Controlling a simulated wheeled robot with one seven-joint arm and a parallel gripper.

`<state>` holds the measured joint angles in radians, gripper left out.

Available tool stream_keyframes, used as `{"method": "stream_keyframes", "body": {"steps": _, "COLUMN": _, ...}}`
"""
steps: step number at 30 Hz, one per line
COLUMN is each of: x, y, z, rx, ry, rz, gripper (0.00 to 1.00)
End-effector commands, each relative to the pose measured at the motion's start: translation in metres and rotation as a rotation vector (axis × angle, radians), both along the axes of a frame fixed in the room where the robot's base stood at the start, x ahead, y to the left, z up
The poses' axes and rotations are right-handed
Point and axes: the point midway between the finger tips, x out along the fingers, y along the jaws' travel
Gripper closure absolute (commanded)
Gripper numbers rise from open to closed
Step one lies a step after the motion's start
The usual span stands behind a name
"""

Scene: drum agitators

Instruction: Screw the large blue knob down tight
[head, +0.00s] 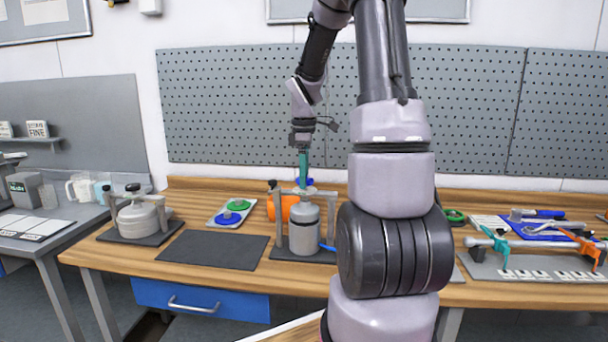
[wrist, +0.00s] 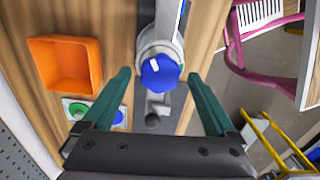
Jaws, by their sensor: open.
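The large blue knob (wrist: 160,76) sits on top of the grey drum (head: 305,231), with a white mark on its face. In the head view only a little of the blue knob (head: 307,182) shows by the fingertips. My gripper (head: 304,178) points down over the drum with its teal fingers apart and empty. In the wrist view the knob lies between the two fingers of my gripper (wrist: 159,74), with a gap on each side. I cannot tell whether the fingertips are level with the knob or just above it.
A metal frame (head: 279,230) stands around the drum. An orange bin (wrist: 65,65) stands close behind it. A plate with green (head: 238,205) and blue (head: 228,218) discs lies to the left, beside a bare dark mat (head: 213,249). Another drum (head: 137,219) stands at the far left.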

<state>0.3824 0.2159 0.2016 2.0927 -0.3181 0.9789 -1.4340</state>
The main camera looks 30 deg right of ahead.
Motion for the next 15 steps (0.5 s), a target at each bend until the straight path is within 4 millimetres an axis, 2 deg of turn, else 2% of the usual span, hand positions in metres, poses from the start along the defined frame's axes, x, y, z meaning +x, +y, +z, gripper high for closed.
{"method": "stream_keyframes", "body": {"steps": 1, "x": 0.0001, "y": -0.0001, "z": 0.0002, "rx": 0.0, "ry": 0.0, "rz": 0.0, "gripper": 0.12}}
{"method": "stream_keyframes", "body": {"steps": 5, "x": 0.0001, "y": -0.0001, "z": 0.0003, "rx": 0.0, "ry": 0.0, "rz": 0.0, "gripper": 0.62}}
{"method": "stream_keyframes", "body": {"steps": 6, "x": 0.0001, "y": -0.0001, "z": 0.0004, "rx": 0.0, "ry": 0.0, "rz": 0.0, "gripper": 0.77}}
{"method": "stream_keyframes", "body": {"steps": 7, "x": 0.0001, "y": 0.0, "z": 0.0004, "rx": 0.0, "ry": 0.0, "rz": 0.0, "gripper": 0.89}}
{"method": "stream_keyframes", "body": {"steps": 8, "x": 0.0001, "y": -0.0001, "z": 0.0004, "rx": 0.0, "ry": 0.0, "rz": 0.0, "gripper": 0.94}}
{"method": "stream_keyframes", "body": {"steps": 15, "x": 0.0002, "y": 0.0, "z": 0.0006, "rx": -0.001, "ry": -0.001, "rz": -0.021, "gripper": 0.94}}
